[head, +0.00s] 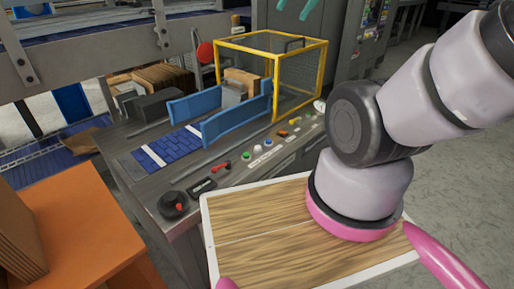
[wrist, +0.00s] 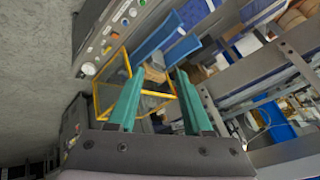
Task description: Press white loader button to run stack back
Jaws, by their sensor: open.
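A small white button (head: 257,149) sits in a row on the sloped front panel of the machine, between a green button (head: 246,156) and a blue one (head: 268,142). The button row also shows small at the upper left of the wrist view, where I cannot surely tell which is white. A stack of brown cartons (head: 242,82) stands between the blue guide rails at the mouth of the yellow-framed cage. My gripper (head: 293,8) shows two teal fingers at the top of the head view, apart from the panel. In the wrist view the fingers (wrist: 157,74) are spread and empty.
The yellow cage (head: 325,62) rises behind the panel. A red-handled lever (head: 220,167) and a black knob (head: 173,204) are at the panel's near end. An orange table (head: 75,225) stands at left. Grey floor (head: 440,160) is open at right.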

